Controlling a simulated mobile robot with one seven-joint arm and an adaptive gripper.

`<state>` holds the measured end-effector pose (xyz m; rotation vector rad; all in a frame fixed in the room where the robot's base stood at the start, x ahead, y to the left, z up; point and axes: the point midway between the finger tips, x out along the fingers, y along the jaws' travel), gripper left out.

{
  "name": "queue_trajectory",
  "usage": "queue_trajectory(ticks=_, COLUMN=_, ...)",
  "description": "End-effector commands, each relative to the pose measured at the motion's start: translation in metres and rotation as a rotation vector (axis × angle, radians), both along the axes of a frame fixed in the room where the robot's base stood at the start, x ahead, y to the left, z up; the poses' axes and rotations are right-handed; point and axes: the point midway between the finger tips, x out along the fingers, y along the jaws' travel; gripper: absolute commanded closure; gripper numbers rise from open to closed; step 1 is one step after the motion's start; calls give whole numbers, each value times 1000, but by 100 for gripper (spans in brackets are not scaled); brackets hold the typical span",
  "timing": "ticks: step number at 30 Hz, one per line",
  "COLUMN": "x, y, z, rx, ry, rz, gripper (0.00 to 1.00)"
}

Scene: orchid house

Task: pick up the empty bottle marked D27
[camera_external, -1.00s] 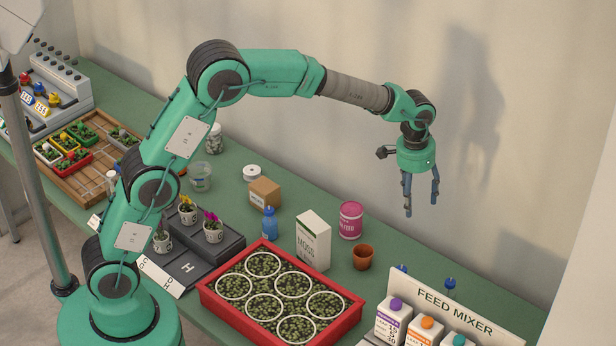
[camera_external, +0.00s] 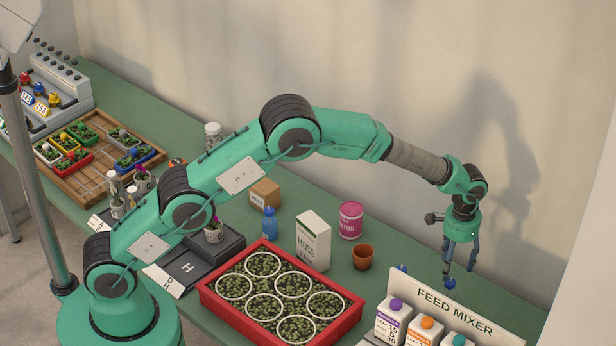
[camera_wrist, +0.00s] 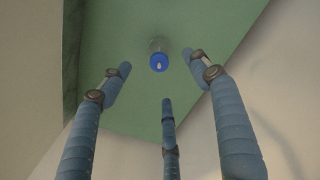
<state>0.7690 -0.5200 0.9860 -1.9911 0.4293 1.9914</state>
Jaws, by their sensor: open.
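A clear bottle with a blue cap (camera_wrist: 158,62) stands on the green bench in the wrist view, seen from above. No D27 marking is readable on it. In the external view a blue cap (camera_external: 449,283) shows behind the feed mixer sign, just below my gripper (camera_external: 459,270); the sign hides the body under it. My gripper also shows in the wrist view (camera_wrist: 160,82), its three blue fingers open and empty. The bottle appears beyond the fingertips, not touched.
The feed mixer sign (camera_external: 455,311) and its capped bottles stand in front. Another blue cap (camera_external: 401,268) shows at the sign's left end. A terracotta pot (camera_external: 362,257), pink tin (camera_external: 350,220) and moss carton (camera_external: 313,241) stand left. The wall is behind.

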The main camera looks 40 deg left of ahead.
Motion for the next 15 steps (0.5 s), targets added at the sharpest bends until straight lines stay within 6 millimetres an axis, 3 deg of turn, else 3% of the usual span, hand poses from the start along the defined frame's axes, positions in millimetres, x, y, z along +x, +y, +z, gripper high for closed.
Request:
queue_trajectory(ticks=8, x=0, y=0, z=-4, rx=0, ry=1, rz=0, gripper=38)
queue_trajectory(ticks=15, x=-1, y=1, z=-28, rx=2, ry=2, rz=0, gripper=38)
